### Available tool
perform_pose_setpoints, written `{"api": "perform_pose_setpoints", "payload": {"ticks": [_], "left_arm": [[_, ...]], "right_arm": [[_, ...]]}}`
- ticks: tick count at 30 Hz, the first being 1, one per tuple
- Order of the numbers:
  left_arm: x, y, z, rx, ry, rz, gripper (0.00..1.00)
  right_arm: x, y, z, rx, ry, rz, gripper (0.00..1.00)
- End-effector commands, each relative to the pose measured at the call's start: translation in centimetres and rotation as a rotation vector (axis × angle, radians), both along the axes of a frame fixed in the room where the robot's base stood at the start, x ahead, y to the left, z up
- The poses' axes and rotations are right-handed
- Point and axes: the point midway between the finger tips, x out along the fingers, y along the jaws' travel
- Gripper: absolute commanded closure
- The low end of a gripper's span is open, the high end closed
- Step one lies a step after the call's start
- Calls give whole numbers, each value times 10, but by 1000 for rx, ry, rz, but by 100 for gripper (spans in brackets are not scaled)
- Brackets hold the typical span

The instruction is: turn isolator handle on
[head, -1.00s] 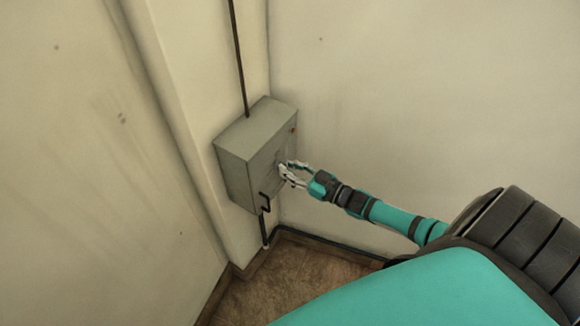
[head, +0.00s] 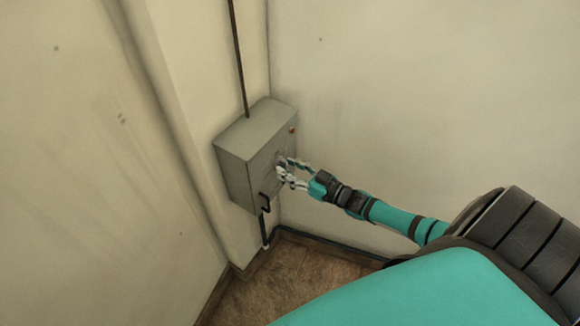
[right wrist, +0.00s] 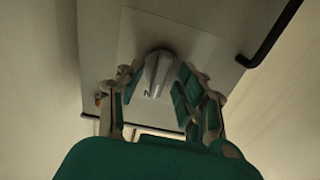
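A grey isolator box (head: 240,150) is mounted on the wall near the corner. Its handle (right wrist: 155,73), a grey knob on a pale square plate (right wrist: 205,45), shows in the right wrist view. My right gripper (head: 291,173) is at the box's front face. In the right wrist view, the right gripper (right wrist: 157,88) has its fingers spread on either side of the handle, with gaps showing. The fingers hide the handle in the head view. My left gripper is not in view.
A small orange-looking lamp (head: 292,130) sits high on the box front. A black bar handle (head: 265,202) sticks out low on the box and also shows in the right wrist view (right wrist: 272,45). Dark conduit (head: 239,60) runs up the wall. Walls stand close on both sides.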

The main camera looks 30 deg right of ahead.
Motion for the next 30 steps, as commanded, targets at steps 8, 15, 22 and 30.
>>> {"api": "perform_pose_setpoints", "payload": {"ticks": [8,15,22,30], "left_arm": [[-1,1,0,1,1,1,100],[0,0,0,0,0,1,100],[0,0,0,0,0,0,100],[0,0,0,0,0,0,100]], "right_arm": [[-7,-3,-1,0,1,0,63],[-49,-20,-2,-3,4,1,63],[-90,-37,-1,-2,4,0,63],[-110,-46,0,-1,0,0,63]]}}
